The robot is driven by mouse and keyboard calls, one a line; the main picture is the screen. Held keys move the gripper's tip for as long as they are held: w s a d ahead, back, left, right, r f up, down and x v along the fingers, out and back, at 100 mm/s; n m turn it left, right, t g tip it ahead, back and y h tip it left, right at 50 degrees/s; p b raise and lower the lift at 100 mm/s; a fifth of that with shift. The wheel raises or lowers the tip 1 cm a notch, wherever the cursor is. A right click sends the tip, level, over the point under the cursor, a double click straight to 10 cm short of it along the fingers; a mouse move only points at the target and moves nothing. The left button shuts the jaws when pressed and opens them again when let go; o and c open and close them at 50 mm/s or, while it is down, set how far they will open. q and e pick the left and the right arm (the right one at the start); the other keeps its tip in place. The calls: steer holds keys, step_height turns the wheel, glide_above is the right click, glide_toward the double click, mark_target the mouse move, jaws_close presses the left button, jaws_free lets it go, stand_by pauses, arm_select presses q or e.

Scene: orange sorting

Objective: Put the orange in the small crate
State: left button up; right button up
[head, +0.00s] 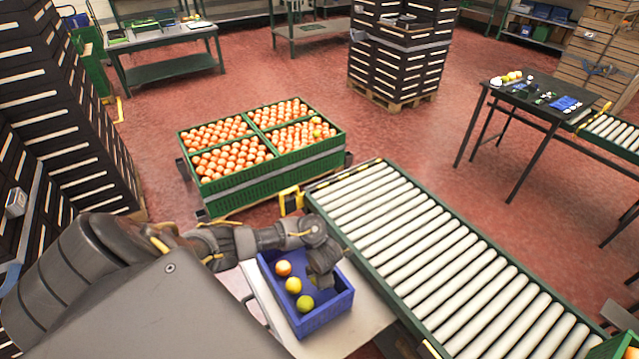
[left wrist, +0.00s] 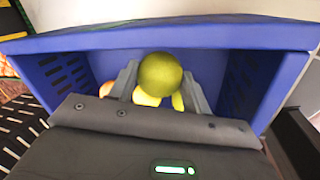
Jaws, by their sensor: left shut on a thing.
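The small blue crate (head: 327,312) stands on a light table beside the roller conveyor. In it lie a red-orange fruit (head: 284,268), a yellow fruit (head: 293,285) and a green fruit (head: 305,303) in a row. My left gripper (head: 322,272) reaches down into the crate at its right side. In the left wrist view its fingers are shut on a round yellow-green orange (left wrist: 160,75), with other fruit partly hidden behind it. In the head view the gripper hides most of the held fruit. My right gripper is not in view.
The roller conveyor (head: 430,250) runs close along the crate's right side. A big green crate (head: 255,185) full of oranges stands on the floor behind. Stacked dark crates (head: 70,120) rise at the left. A dark table (head: 540,100) stands at the right.

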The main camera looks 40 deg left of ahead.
arm_select(q)
steer(key=shift+s+d+b+x, duration=0.1)
steer(key=shift+b+x, duration=0.1)
steer(key=shift+x, duration=0.4)
steer(key=shift+s+d+b+x, duration=0.1)
steer(key=shift+b+x, duration=0.1)
steer(key=shift+x, duration=0.35)
steer(key=shift+d+b+x, duration=0.15)
steer(key=shift+b+x, duration=0.05)
steer(key=shift+x, duration=0.4)
steer(key=shift+f, duration=0.45)
steer(key=shift+f+b, duration=0.2)
steer(key=shift+b, duration=0.1)
steer(key=o, duration=1.1)
